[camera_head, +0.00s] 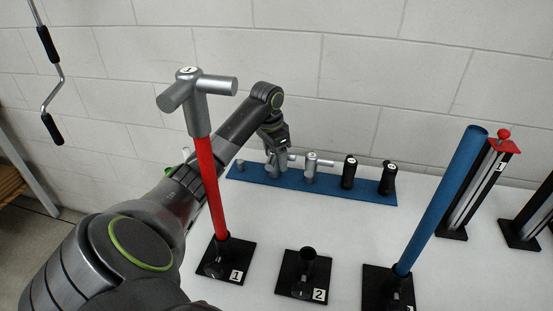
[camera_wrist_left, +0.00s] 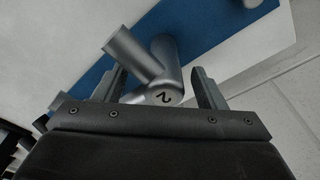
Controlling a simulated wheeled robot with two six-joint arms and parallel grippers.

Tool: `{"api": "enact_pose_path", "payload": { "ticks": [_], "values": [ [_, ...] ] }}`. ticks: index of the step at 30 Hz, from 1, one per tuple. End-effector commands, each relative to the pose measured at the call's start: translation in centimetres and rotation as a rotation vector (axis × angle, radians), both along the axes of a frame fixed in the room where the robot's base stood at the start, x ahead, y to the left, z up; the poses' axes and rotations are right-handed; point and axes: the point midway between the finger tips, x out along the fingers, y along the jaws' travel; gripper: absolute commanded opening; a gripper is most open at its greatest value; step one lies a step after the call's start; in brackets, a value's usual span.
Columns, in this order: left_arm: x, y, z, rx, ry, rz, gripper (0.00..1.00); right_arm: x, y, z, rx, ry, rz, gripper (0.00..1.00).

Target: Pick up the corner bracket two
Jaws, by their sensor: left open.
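The grey corner bracket two (camera_wrist_left: 163,80), a branched tube piece with a "2" on its end, stands over the blue rack strip (camera_wrist_left: 212,28) in the left wrist view. My left gripper (camera_wrist_left: 159,82) is open, with a finger on each side of the bracket; I cannot tell whether they touch it. In the head view my left gripper (camera_head: 279,150) is over the left part of the blue strip (camera_head: 239,171) and partly hides the bracket (camera_head: 271,169). My right gripper is not in view.
Another grey bracket (camera_head: 311,168) and black pieces (camera_head: 349,174) (camera_head: 388,180) stand to the right on the strip. A red post (camera_head: 211,190) with a grey bracket (camera_head: 197,98) on top, an empty base "2" (camera_head: 304,274) and a tilted blue post (camera_head: 442,198) stand nearer.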

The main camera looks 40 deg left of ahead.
Motion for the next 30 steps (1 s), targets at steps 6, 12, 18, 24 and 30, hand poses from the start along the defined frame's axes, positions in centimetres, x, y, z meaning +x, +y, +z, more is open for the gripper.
{"api": "enact_pose_path", "payload": {
  "ticks": [6, 12, 18, 24, 30],
  "values": [
    [0.10, -0.01, -1.15, 0.001, 0.000, -0.001, 0.64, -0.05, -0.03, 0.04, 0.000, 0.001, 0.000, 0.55],
    [0.10, 0.00, -1.11, 0.002, -0.001, -0.001, 0.56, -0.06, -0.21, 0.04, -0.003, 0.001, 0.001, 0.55],
    [0.10, 0.00, -1.09, 0.002, -0.001, -0.001, 0.30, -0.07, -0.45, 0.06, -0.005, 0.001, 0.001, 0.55],
    [0.12, 0.01, -1.01, 0.002, -0.002, -0.001, 0.12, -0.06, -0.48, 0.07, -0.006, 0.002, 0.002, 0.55],
    [0.11, 0.00, -0.98, 0.002, -0.002, -0.001, 0.12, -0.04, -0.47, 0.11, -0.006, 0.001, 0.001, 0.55]
  ]
}}
